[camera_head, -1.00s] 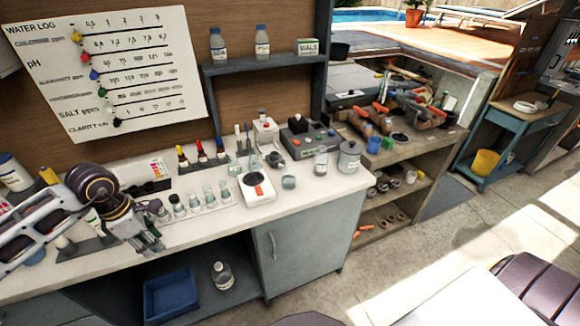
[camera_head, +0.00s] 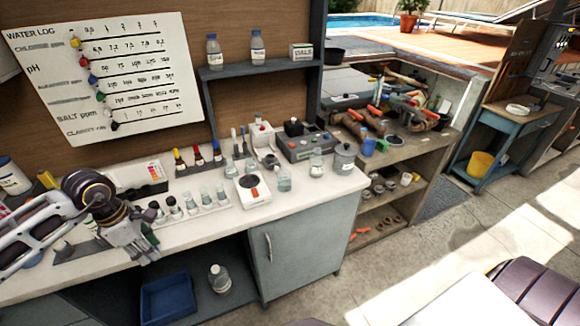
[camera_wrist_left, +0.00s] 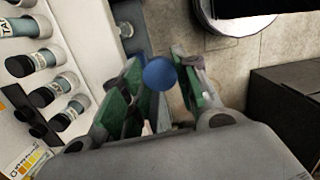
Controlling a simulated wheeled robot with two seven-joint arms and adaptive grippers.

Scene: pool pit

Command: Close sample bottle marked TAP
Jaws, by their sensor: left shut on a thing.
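My left gripper (camera_head: 145,247) hangs over the front edge of the white counter, in front of the row of sample bottles (camera_head: 190,204). In the left wrist view its green-padded fingers are shut on a round blue cap (camera_wrist_left: 160,73) at their tips. A bottle labelled "TA…" (camera_wrist_left: 26,25) lies at the upper left of that view, apart from the fingers; the rest of its label is cut off. Several other bottles with dark ends (camera_wrist_left: 32,61) line up beside it. The cap is too small to make out in the head view. My right gripper is out of view.
A white meter (camera_head: 252,190), a clear beaker (camera_head: 284,181) and a grey lidded pot (camera_head: 344,158) stand right of the row. Open space lies before the counter.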

